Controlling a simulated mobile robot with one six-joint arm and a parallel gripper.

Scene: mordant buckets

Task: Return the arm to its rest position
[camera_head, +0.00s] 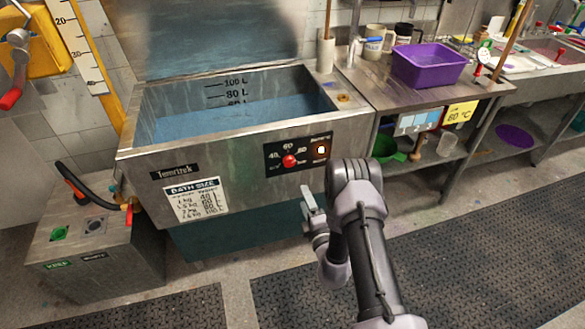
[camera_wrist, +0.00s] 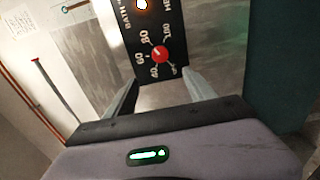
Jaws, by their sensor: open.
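My arm rises in the lower middle of the head view, in front of the steel dye bath. My gripper (camera_head: 310,200) shows partly there, just in front of the bath's front wall and below the control panel; the rest is behind my arm. In the wrist view my gripper (camera_wrist: 158,95) has its two fingers spread apart with nothing between them. Beyond the fingers is the black control panel (camera_wrist: 140,45) with a red knob (camera_wrist: 159,54). The red knob also shows in the head view (camera_head: 289,161). I see no contact between fingers and knob.
The steel bath (camera_head: 140,155) holds blue liquid. A steel box (camera_head: 95,262) with a black hose stands at left. A bench at right bears a purple tub (camera_head: 430,66); a shelf below holds a green bucket (camera_head: 384,148). Black mats (camera_head: 470,240) lie on clear floor at right.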

